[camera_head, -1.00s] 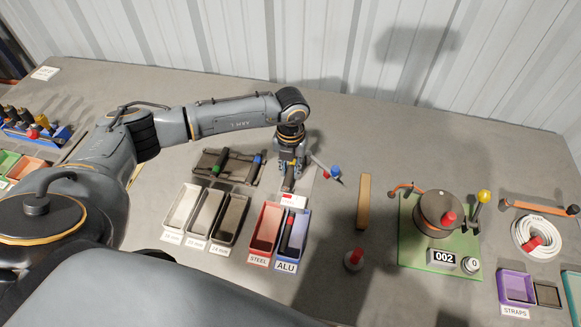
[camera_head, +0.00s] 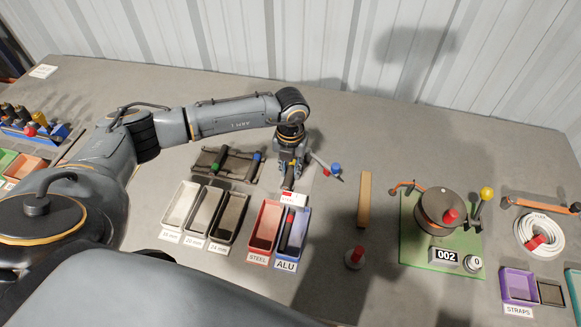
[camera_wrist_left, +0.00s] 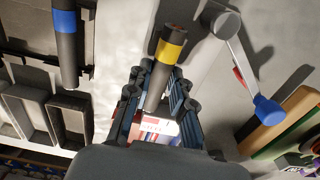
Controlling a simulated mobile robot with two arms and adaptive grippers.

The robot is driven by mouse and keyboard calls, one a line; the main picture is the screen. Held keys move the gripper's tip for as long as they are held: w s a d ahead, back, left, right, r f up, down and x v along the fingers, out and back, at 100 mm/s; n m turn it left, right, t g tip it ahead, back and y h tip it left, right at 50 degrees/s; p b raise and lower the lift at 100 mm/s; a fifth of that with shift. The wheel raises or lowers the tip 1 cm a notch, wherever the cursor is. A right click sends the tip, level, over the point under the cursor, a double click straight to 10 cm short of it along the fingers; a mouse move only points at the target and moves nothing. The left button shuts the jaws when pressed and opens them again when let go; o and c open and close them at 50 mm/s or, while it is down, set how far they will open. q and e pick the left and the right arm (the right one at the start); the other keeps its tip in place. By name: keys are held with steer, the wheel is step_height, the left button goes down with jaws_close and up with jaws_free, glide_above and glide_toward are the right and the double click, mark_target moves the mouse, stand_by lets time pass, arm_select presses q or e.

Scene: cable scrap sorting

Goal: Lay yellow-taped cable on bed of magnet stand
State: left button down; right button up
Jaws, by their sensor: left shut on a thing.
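My left gripper (camera_head: 289,174) is shut on a short dark cable with a yellow tape band (camera_wrist_left: 172,50). In the left wrist view the cable stands out between the fingers; in the head view only its dark lower part shows below the gripper. The magnet stand (camera_head: 293,199) is directly under the gripper, with a red and white label at its front. Its lever with a blue knob (camera_wrist_left: 267,110) sticks out to the right. The gripper hides most of the bed, so I cannot tell whether the cable touches it. My right gripper is not in view.
A dark rack (camera_head: 240,177) with green-taped and blue-taped cables is left of the stand. Three narrow trays (camera_head: 182,207), a red STEEL bin (camera_head: 264,228) and a blue ALU bin (camera_head: 291,238) are in front. A wooden bar (camera_head: 364,200) and green-based reel (camera_head: 436,212) are at right.

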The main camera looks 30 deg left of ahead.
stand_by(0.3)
arm_select(q)
steer(key=c, duration=1.1)
jaws_free()
steer(key=shift+r+p, duration=0.4)
steer(key=shift+r, duration=0.15)
step_height(320, 180, up, 6)
steer(key=p, duration=0.4)
steer(key=shift+f, duration=0.1)
